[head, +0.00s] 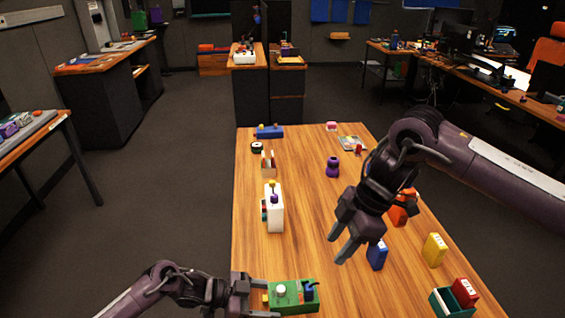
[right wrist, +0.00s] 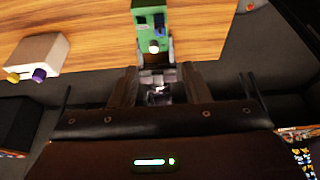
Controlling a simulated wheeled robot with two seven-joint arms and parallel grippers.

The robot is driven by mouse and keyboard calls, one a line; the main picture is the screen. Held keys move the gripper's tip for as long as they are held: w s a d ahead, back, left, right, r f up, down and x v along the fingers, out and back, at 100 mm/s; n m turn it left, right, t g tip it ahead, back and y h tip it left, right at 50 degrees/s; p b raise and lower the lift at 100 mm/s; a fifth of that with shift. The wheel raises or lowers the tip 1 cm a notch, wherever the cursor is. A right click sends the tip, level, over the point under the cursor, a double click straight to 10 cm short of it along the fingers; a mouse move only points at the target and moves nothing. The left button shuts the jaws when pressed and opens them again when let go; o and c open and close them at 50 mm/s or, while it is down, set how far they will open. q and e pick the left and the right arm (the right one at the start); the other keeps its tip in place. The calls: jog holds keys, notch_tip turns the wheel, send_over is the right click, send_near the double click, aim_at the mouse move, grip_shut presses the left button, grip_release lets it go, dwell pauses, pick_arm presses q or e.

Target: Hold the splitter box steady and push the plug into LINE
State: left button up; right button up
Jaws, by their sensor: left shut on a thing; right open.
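The splitter box (head: 294,299) looks to be the green box with a white round knob on top, at the near edge of the table. My left gripper (head: 262,299) is shut on its left end. A dark blue piece (head: 309,290) stands at the box's right end; I cannot tell whether it is the plug or how far it sits in. The LINE marking cannot be read. My right gripper (head: 343,244) is open and empty, above the table, up and right of the box. The green box also shows at the top of the right wrist view (right wrist: 151,14).
A white box with knobs (head: 274,210) stands left of centre on the wooden table (head: 310,215). A blue block (head: 376,256) is close to my right gripper. A yellow block (head: 434,250) and a green tray with a red block (head: 440,303) are further right. The table's middle is clear.

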jog(key=v, duration=0.6)
jog(key=shift+a+r, duration=0.2)
dwell(0.4)
pick_arm(q)
jog(key=o, duration=1.1)
jog(key=v, duration=1.2)
jog(key=shift+o, duration=0.4)
